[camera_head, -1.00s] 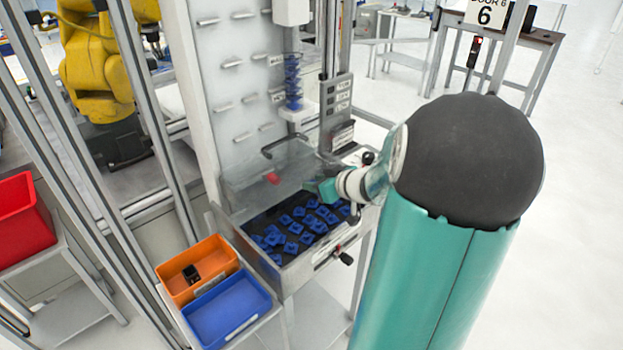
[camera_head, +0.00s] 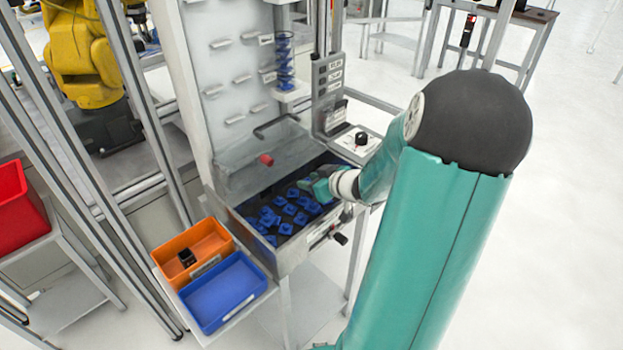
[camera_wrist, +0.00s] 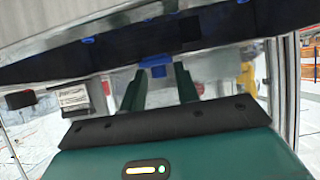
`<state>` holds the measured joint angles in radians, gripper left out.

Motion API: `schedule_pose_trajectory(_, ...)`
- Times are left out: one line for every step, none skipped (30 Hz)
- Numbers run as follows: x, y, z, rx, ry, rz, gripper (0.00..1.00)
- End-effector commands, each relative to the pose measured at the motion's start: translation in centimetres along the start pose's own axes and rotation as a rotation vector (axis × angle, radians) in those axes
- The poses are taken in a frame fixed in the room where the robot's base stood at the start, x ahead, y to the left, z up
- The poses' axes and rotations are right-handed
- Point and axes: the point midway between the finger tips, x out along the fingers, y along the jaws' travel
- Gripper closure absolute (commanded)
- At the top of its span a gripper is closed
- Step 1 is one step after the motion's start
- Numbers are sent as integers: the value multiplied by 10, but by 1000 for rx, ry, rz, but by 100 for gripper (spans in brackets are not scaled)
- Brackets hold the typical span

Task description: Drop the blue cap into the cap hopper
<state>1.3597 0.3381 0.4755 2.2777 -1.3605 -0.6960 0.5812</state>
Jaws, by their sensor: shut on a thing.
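The cap hopper (camera_head: 240,193) is an open grey metal bin with a dark inside, holding several blue caps, at the front of the machine. My gripper (camera_head: 312,184) is over the hopper's right part in the head view. In the wrist view my gripper (camera_wrist: 158,78) has its two fingers on a small blue cap (camera_wrist: 156,62) at their tips. The hopper's dark inside and metal edge show beyond it. The cap's lower part is hidden between the fingers. My arm hides the hopper's right end in the head view.
An orange bin (camera_head: 210,232) with a small black object and an empty blue bin (camera_head: 222,292) stand left of the hopper. A bent handle (camera_head: 275,124), a red knob (camera_head: 266,160) and a black-knobbed control box (camera_head: 355,145) are close by. Frame posts (camera_head: 150,140) stand left.

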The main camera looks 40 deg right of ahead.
Motion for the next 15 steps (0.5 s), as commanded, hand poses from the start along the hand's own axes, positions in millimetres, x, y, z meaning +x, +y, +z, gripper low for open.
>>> schedule_pose_trajectory(1,0,0,0,0,0,67)
schedule_pose_trajectory(1,0,0,0,0,0,61)
schedule_pose_trajectory(1,0,0,0,0,0,53)
schedule_pose_trajectory(1,0,0,0,0,0,47)
schedule_pose_trajectory(1,0,0,0,0,0,43)
schedule_pose_trajectory(1,0,0,0,0,0,43)
schedule_pose_trajectory(1,0,0,0,0,0,43)
schedule_pose_trajectory(1,0,0,0,0,0,43)
schedule_pose_trajectory(1,0,0,0,0,0,43)
schedule_pose_trajectory(1,0,0,0,0,0,43)
schedule_pose_trajectory(1,0,0,0,0,0,43)
schedule_pose_trajectory(1,0,0,0,0,0,43)
schedule_pose_trajectory(0,0,-1,0,0,0,43)
schedule_pose_trajectory(0,0,-1,0,0,0,43)
schedule_pose_trajectory(-2,0,-1,-1,0,1,43)
